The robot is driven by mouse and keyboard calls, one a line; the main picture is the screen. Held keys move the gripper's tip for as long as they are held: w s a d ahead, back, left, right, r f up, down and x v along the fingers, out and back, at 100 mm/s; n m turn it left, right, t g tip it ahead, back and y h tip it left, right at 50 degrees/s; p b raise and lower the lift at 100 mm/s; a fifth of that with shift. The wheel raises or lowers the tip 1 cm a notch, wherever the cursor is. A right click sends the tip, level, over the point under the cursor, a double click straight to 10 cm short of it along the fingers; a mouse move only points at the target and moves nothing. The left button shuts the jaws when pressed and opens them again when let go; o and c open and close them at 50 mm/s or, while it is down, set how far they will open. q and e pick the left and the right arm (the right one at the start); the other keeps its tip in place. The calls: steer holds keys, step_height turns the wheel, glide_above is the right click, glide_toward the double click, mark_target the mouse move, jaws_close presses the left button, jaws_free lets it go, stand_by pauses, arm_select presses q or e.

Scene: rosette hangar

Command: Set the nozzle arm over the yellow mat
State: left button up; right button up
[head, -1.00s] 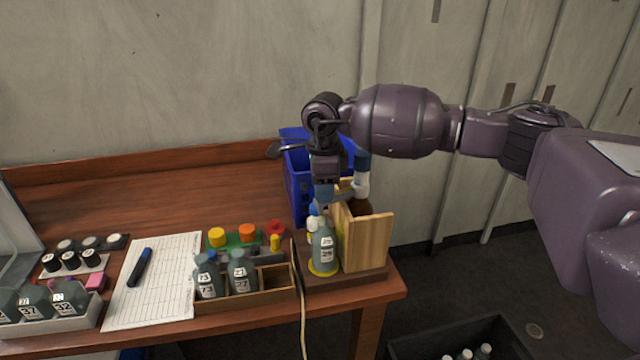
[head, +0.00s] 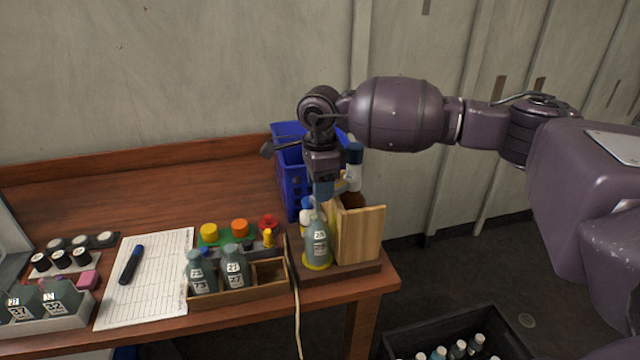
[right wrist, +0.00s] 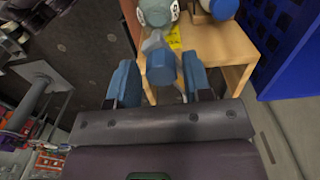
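The yellow mat (head: 317,267) lies on the dark wooden base of the stand, mostly covered by an upright labelled grey-green bottle (head: 318,242). In the right wrist view a strip of the mat (right wrist: 174,38) shows beside that bottle (right wrist: 157,12). What looks like the nozzle arm (right wrist: 154,42) is a short grey piece with a blue end block (right wrist: 160,68). My right gripper (right wrist: 160,82) is open, one blue finger on each side of the block, with narrow gaps. In the head view my right gripper (head: 323,188) hangs just above the bottle and hides most of the nozzle arm. My left gripper is out of view.
A wooden board (head: 362,235) stands right of the bottle, with a blue-capped bottle (head: 355,155) behind it. A blue crate (head: 292,180) is behind my gripper. A bottle rack (head: 240,296) stands left, past a cable (head: 297,310). The table's back left is clear.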

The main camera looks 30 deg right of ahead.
steer(key=shift+o, duration=0.8)
step_height(320, 180, up, 11)
steer(key=shift+f, duration=0.15)
stand_by(0.3)
